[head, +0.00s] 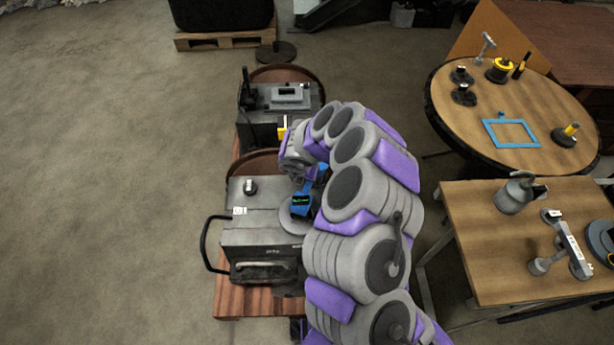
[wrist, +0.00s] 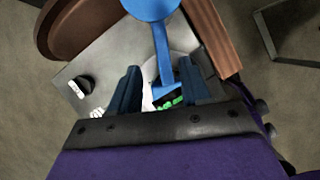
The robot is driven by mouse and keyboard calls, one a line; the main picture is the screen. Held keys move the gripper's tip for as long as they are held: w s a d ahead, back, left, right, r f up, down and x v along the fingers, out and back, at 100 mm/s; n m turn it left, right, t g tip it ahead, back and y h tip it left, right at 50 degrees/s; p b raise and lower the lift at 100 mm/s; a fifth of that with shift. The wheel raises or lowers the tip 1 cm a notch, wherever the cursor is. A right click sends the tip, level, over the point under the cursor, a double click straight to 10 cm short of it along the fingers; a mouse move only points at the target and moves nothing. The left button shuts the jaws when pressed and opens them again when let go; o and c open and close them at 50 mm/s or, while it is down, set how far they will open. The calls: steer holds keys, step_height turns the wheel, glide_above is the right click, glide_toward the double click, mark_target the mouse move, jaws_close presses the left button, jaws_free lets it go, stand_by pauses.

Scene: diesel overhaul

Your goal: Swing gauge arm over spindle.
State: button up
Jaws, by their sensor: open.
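The blue gauge arm (wrist: 160,45) runs down the middle of the wrist view, from a round blue end at the top to a dark gauge with green digits (wrist: 169,102). The same gauge with its lit display (head: 301,204) shows in the head view over a pale round disc (head: 294,224) on the near grey machine. My gripper (wrist: 158,84) is open, its two dark blue fingers on either side of the gauge arm. I cannot tell if they touch it. In the head view my arm hides the fingertips and part of the gauge arm. I cannot clearly make out the spindle.
The near grey machine (head: 256,240) has a small black knob (head: 250,187) on top and a black side handle (head: 204,245). A second machine (head: 287,97) stands behind it. A round wooden table (head: 470,115) and a rectangular bench (head: 477,235) stand to the right. The left floor is clear.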

steer(key=p+v, duration=0.1)
steer(key=v, duration=1)
steer(key=shift+p, duration=0.4)
steer(key=shift+a, duration=0.1)
